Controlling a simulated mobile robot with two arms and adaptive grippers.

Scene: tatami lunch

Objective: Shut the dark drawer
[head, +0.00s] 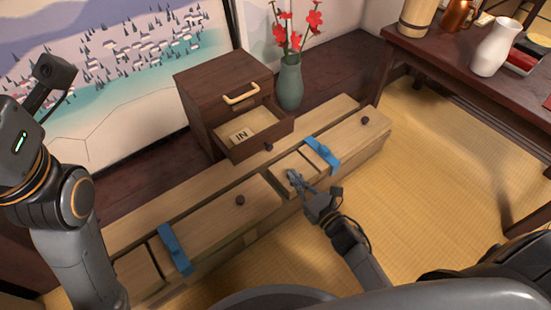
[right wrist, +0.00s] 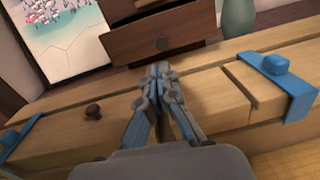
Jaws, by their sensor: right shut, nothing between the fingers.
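The dark drawer (head: 276,143) stands pulled out of a small dark wooden cabinet (head: 201,96). A light block marked "IN" lies inside it, and a dark round knob is on its front. The drawer front (right wrist: 185,38) also shows straight ahead in the right wrist view. My right gripper (head: 292,178) is shut and empty, over the light wooden bench in front of the drawer and apart from its front. In the right wrist view its fingertips (right wrist: 159,70) point toward the drawer front, below the knob.
The long wooden bench (head: 352,138) has blue clamps (head: 322,154) and dark knobs on top. A green vase (head: 290,83) with red flowers stands right of the cabinet. A dark table (head: 431,57) with a white bottle (head: 495,47) is at the right. Tatami floor (head: 435,160) lies open between.

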